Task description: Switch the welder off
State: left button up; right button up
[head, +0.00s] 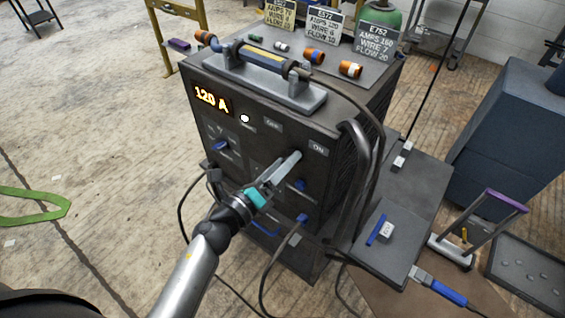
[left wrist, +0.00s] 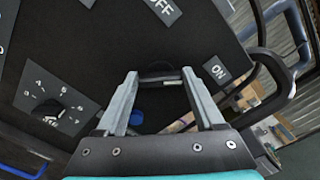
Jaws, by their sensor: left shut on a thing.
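The welder (head: 340,150) is a dark box with a lit display (head: 211,99) reading 120 A and a glowing white lamp (head: 245,118). Its front panel has an OFF label (head: 272,124) and an ON label (head: 318,148); both also show in the left wrist view. My left gripper (head: 284,165) is at the panel, just below and left of the ON label. In the left wrist view, its fingers (left wrist: 160,80) are on either side of a dark switch handle (left wrist: 160,72), closed on it. The handle is mostly hidden in the head view. My right gripper is not in view.
A dark side table (head: 405,225) stands at the right, with a blue cabinet (head: 510,130) beyond.

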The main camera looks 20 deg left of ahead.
pick_arm(q)
jog(key=shift+n, duration=0.3)
jog(key=shift+f+n+p, duration=0.2)
jog(key=shift+n+p, duration=1.5)
jog(key=shift+n, duration=2.1)
jog(key=shift+f+n+p, duration=0.2)
jog(key=shift+n+p, duration=1.45)
jog(key=shift+n, duration=2.15)
jog(key=o, duration=1.4)
jog(key=p+v, duration=0.1)
jog(key=v, duration=1.4)
jog(key=shift+s+a, duration=0.1)
